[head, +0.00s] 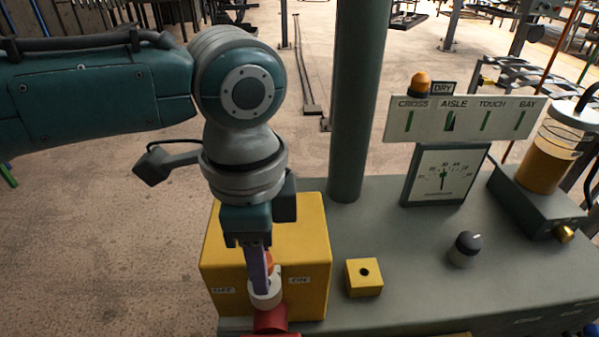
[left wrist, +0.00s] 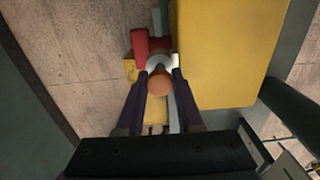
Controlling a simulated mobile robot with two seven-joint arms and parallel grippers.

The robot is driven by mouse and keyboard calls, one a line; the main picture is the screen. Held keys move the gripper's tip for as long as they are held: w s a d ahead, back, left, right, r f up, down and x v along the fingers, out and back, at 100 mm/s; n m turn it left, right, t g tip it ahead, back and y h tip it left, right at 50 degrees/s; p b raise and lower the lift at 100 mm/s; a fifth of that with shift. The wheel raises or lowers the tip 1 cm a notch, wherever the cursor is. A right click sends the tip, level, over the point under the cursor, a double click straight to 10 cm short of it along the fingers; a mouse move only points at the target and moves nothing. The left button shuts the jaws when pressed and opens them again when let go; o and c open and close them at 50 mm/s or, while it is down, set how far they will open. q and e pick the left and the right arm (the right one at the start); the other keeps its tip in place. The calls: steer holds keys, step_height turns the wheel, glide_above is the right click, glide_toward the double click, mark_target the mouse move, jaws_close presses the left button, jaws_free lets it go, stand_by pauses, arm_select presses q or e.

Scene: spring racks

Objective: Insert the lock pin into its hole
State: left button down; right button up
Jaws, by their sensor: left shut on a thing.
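My left gripper (head: 262,276) points down at the front of a large yellow box. In the left wrist view its two fingers (left wrist: 159,75) close on an orange round knob (left wrist: 160,84), which looks like the head of the lock pin. A white collar (head: 265,295) is at the fingertips, with a red part (head: 270,320) just below it. The collar (left wrist: 157,61) and red part (left wrist: 148,44) also show in the left wrist view. The pin's shaft and its hole are hidden, so I cannot tell how deep it sits. My right gripper is out of view.
The large yellow box (head: 305,240) stands close beside the fingers. A small yellow block (head: 375,287) with a dark hole, a grey knob (head: 464,250), a dial gauge (head: 442,173) and a jar (head: 545,165) are on the grey bench (head: 400,235). A thick green post (head: 358,100) rises behind.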

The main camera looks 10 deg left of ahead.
arm_select(q)
steer(key=shift+f+b, duration=0.55)
steer(key=shift+f, duration=0.35)
steer(key=shift+c, duration=2.3)
jaws_free()
step_height(320, 180, up, 10)
